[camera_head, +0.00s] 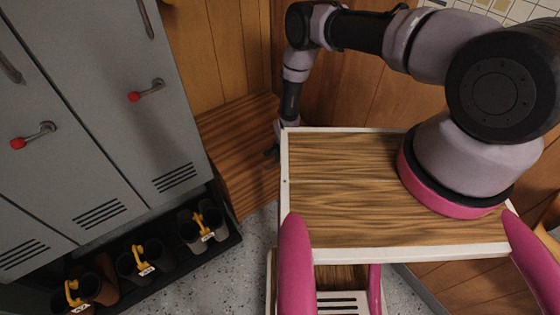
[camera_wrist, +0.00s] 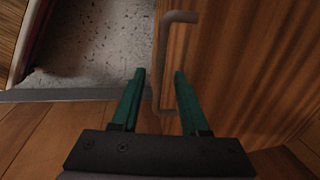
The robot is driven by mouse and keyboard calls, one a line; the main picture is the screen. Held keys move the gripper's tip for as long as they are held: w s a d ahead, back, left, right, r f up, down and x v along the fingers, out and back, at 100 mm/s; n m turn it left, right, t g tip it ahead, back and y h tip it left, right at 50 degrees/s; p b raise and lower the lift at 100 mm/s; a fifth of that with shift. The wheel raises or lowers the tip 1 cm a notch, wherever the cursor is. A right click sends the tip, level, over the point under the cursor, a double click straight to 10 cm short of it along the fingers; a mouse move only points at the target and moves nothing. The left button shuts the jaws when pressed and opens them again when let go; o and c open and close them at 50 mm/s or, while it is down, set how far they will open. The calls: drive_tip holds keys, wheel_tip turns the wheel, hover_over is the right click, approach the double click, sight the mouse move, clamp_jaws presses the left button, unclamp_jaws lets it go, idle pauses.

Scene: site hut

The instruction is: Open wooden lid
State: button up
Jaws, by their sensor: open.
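A brown striped wooden box (camera_head: 232,118) stands in the corner, left of my own body in the head view. Its top appears to lie flat. In the wrist view, a striped wooden panel (camera_wrist: 240,70) fills the right side, and I cannot tell for sure whether it is the lid. A bent metal bar handle (camera_wrist: 164,50) is fixed to it. My gripper (camera_wrist: 159,74) is open, with its green fingers on either side of the handle's lower part. I cannot tell if they touch it. In the head view, my gripper (camera_head: 272,152) is small and partly hidden at the box's right edge.
Grey lockers (camera_head: 95,100) with red-tipped handles stand at the left. Below them, a dark rack (camera_head: 160,258) holds boots with yellow tags. Wood-panelled walls (camera_head: 240,45) close off the corner behind the box. Speckled floor (camera_head: 240,255) is free between the rack and my body.

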drive_tip(key=shift+f, duration=0.1)
clamp_jaws()
idle(1.4)
